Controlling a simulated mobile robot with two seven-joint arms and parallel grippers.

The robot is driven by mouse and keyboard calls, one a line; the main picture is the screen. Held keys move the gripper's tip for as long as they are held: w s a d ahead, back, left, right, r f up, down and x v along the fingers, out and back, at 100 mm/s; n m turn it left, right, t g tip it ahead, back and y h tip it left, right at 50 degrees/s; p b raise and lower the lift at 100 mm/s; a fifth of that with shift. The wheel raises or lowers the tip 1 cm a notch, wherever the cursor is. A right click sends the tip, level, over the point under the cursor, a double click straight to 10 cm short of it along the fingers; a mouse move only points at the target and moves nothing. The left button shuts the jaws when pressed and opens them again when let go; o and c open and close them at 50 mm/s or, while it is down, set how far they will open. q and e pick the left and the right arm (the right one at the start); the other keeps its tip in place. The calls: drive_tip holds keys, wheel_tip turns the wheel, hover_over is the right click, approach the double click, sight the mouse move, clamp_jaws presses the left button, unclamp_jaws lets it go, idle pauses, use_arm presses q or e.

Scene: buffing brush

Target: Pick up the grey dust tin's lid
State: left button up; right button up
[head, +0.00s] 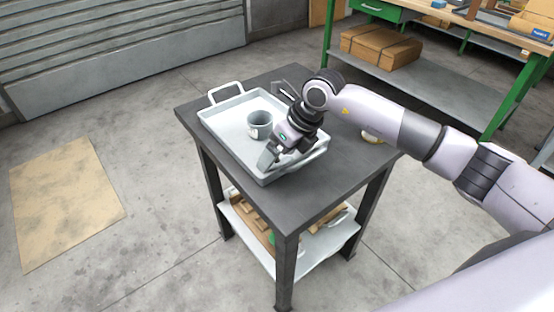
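A small grey tin (260,131) stands upright in the light grey tray (226,133) on the dark table. Its top looks open, with a dark inside. I cannot make out its lid; the gripper and arm cover part of the tray. My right gripper (270,157) points down over the tray's front right part, to the right of the tin and nearer to me. Its fingers are small and partly hidden, so I cannot tell whether they are open or hold something. My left gripper is out of view.
The tray has raised walls and a handle (226,92) at its far left. A pale object (372,136) lies on the table (332,172) right of the tray, partly behind my arm. A lower shelf (300,262) holds wooden items. A green workbench (440,88) stands behind.

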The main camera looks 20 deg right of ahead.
drive_tip(key=shift+w+a+f, duration=0.1)
drive_tip(key=shift+f, duration=0.2)
drive_tip(key=c, duration=0.9)
drive_tip(key=shift+o, duration=0.2)
drive_tip(key=shift+r, duration=0.15)
